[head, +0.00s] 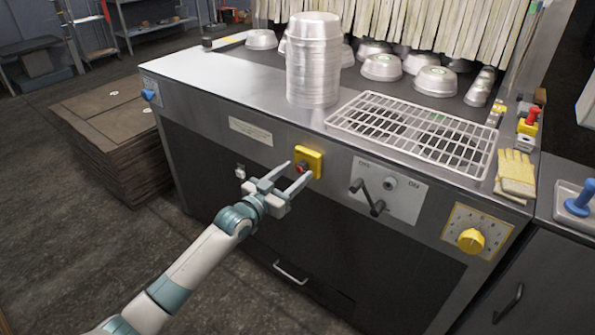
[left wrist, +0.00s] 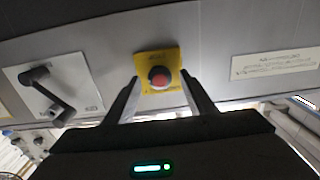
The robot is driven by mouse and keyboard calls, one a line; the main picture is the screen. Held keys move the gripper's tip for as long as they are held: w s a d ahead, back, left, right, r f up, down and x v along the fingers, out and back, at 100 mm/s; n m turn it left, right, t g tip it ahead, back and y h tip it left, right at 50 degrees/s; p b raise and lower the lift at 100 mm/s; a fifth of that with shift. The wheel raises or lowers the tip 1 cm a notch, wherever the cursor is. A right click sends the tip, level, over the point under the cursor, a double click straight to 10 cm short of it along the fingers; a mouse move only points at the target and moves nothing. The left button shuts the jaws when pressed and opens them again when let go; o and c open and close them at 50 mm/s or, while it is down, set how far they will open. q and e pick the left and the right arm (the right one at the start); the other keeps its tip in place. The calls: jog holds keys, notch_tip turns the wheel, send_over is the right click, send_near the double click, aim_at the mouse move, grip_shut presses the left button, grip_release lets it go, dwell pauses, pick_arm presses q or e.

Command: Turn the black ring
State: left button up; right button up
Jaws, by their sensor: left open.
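A yellow plate (head: 314,155) is on the front panel of the steel machine, with a red button (head: 302,168) on it. In the left wrist view the yellow plate (left wrist: 143,63) carries the red button (left wrist: 160,79) with a dark ring (left wrist: 158,68) around its edge. My left gripper (head: 298,171) is open in front of the plate, one finger on each side of the button. In the left wrist view its fingers (left wrist: 159,78) also flank the button, with visible gaps. Whether the fingertips reach the panel is unclear. My right gripper is out of view.
A black crank lever (head: 366,196) and a yellow dial (head: 471,240) are on the panel to the right. A blue knob (head: 149,95) is at the left end. Stacked pans (head: 313,60), a wire rack (head: 410,125) and gloves (head: 516,172) lie on top.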

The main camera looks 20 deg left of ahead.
pick_arm(q)
jog(key=shift+x, duration=0.85)
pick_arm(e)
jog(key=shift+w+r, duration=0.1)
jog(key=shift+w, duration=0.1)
pick_arm(q)
jog(key=c, duration=1)
jog(key=shift+c, duration=0.2)
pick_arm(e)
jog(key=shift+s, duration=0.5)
